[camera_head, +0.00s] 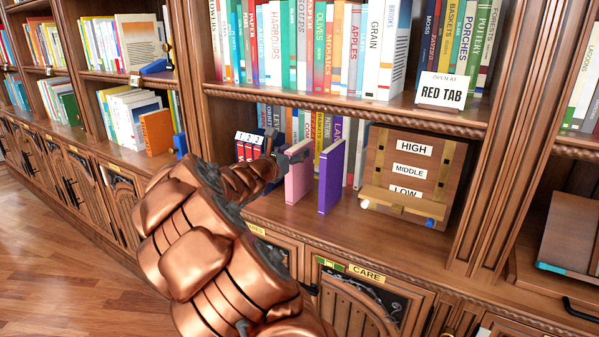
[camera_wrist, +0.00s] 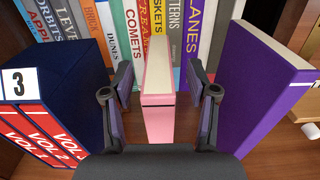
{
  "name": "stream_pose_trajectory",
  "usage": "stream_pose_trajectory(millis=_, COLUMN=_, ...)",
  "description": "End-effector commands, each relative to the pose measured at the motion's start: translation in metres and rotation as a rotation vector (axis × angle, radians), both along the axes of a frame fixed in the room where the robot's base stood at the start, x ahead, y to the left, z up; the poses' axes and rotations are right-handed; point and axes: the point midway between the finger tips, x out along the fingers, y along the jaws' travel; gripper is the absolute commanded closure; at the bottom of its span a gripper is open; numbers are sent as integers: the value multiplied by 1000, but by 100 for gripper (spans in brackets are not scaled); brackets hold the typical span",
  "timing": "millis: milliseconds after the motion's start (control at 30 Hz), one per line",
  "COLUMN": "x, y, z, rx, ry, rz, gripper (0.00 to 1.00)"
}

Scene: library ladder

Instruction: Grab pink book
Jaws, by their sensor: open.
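The pink book (camera_head: 299,180) stands upright on the lower shelf in the head view, just left of a purple book. In the wrist view the pink book (camera_wrist: 158,118) stands in the middle, its spine towards me and its pale page edge on top. My gripper (camera_wrist: 160,88) is open, with one finger on each side of the book and a visible gap on both sides. In the head view my gripper (camera_head: 288,158) is at the book's upper part, partly hidden by my arm.
A purple book (camera_head: 330,177) stands close on the right. A dark blue case of red volumes (camera_wrist: 52,110) stands on the left. A row of books (camera_wrist: 130,35) is behind. A wooden box labelled HIGH, MIDDLE, LOW (camera_head: 410,172) stands further right. Shelf space in front is clear.

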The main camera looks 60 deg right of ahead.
Motion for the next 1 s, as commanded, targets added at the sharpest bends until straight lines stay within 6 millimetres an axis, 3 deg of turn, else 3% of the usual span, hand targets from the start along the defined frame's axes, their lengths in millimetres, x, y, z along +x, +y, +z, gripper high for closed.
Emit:
stream_pose_trajectory(millis=233, x=3, y=-31, z=3, rx=2, ry=-1, rz=-1, gripper=42)
stream_pose_trajectory(millis=567, x=3, y=-35, z=4, rx=1, ry=-1, rz=0, gripper=43)
stream_pose_trajectory(millis=1000, x=3, y=-35, z=4, rx=1, ry=-1, rz=0, gripper=89)
